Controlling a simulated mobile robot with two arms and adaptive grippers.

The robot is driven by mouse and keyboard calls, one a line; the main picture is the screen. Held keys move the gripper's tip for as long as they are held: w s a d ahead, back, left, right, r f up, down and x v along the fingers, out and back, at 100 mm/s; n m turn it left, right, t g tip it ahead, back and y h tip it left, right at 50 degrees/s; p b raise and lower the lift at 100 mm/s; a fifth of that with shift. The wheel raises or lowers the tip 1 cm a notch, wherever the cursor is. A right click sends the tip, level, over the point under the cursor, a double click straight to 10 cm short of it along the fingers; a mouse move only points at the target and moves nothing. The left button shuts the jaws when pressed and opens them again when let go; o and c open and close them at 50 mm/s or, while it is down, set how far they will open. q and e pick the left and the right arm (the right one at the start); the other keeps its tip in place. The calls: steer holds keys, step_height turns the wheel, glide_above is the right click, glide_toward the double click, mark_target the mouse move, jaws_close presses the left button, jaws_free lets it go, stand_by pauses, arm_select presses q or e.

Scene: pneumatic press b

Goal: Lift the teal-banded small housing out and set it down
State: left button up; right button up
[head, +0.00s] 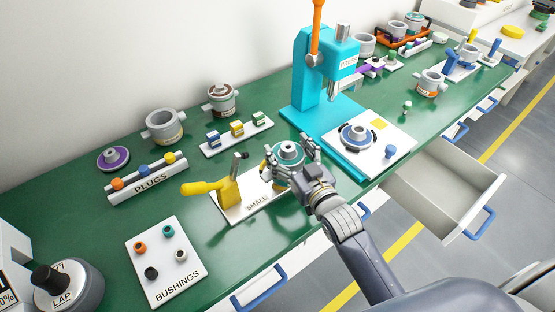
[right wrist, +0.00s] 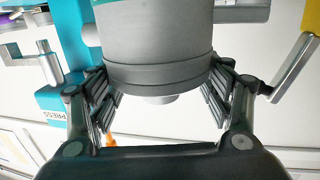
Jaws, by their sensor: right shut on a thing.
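The teal-banded small housing (head: 288,149) is grey with a teal ring on top. My right gripper (head: 290,158) is shut around its sides, with fingers on both sides of it. In the right wrist view the housing's grey body (right wrist: 155,45) fills the space between the fingers. The housing shows over the far right end of the white board marked SMALL (head: 255,206); I cannot tell whether its underside is clear of the board. A yellow-handled clamp (head: 228,192) stands on the board's left part. My left gripper is not in view.
The teal press (head: 308,85) stands behind and right. A white board (head: 393,133) with a blue-ringed part is at right. The BUSHINGS board (head: 163,272) and PLUGS rack (head: 148,181) are at left. Green bench (head: 100,225) is bare between them. A drawer (head: 440,190) stands open.

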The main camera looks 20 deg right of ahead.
steer(key=s+d+p, duration=0.3)
steer(key=s+d, duration=0.1)
steer(key=s, duration=0.7)
steer(key=shift+s+r+p, duration=0.15)
steer(key=shift+s+p, duration=0.15)
stand_by(0.4)
steer(key=shift+d, duration=0.1)
steer(key=s+a+r+m+h, duration=0.1)
steer(key=s+a+r+h, duration=0.1)
steer(key=s+r, duration=0.4)
step_height(320, 180, up, 2)
steer(key=shift+s+a+r+m+h, duration=0.1)
steer(key=shift+s+a+m+h, duration=0.25)
steer(key=shift+a, duration=0.4)
steer(key=shift+w, duration=0.15)
